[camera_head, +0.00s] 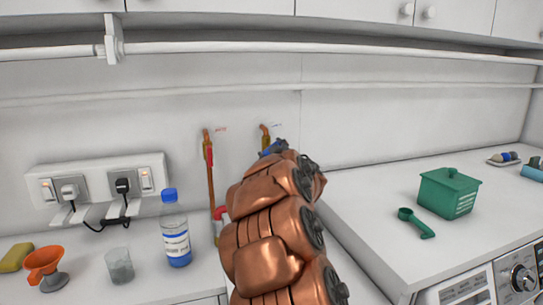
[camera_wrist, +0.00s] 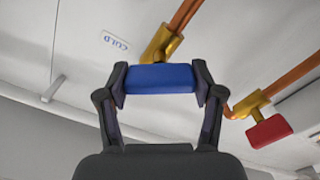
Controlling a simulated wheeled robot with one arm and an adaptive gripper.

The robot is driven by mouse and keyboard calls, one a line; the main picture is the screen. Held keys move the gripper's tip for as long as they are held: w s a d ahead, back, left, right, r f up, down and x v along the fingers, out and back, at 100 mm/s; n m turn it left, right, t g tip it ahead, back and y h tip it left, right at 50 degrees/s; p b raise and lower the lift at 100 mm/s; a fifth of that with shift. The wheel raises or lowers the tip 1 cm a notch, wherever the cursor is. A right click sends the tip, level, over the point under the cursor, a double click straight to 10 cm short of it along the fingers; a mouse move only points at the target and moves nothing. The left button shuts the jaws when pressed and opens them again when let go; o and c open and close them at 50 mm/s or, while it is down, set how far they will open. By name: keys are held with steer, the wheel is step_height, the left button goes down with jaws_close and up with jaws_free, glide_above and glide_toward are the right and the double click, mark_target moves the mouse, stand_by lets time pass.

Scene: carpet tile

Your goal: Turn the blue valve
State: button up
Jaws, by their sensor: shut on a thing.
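The blue valve (camera_wrist: 160,78) is a blue handle on a brass fitting, beside a "COLD" label, in the wrist view. My gripper (camera_wrist: 161,80) is shut on the blue handle, with one finger at each end of it. In the head view only a little of the blue valve (camera_head: 277,147) shows. My copper-coloured arm hides most of it and part of the gripper (camera_head: 288,152). A red valve handle (camera_wrist: 268,131) on a second copper pipe is at the right in the wrist view, apart from my gripper.
A water bottle (camera_head: 175,232), a clear cup (camera_head: 119,266) and an orange funnel (camera_head: 43,263) stand on the left counter. Wall sockets with plugs (camera_head: 98,188) are behind. A green box (camera_head: 447,193) and green scoop (camera_head: 415,223) are on the right counter, which has free room.

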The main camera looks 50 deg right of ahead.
steer(key=n+b, duration=0.1)
steer(key=n, duration=0.1)
steer(key=n+b, duration=0.2)
steer(key=n, duration=0.1)
steer(key=shift+f+n, duration=0.3)
steer(key=n+b, duration=0.3)
steer(key=n, duration=0.2)
steer(key=shift+r, duration=0.1)
steer(key=shift+n, duration=0.3)
steer(key=o, duration=1.1)
steer(key=shift+r, duration=0.1)
steer(key=shift+o, duration=0.2)
steer(key=v, duration=1.2)
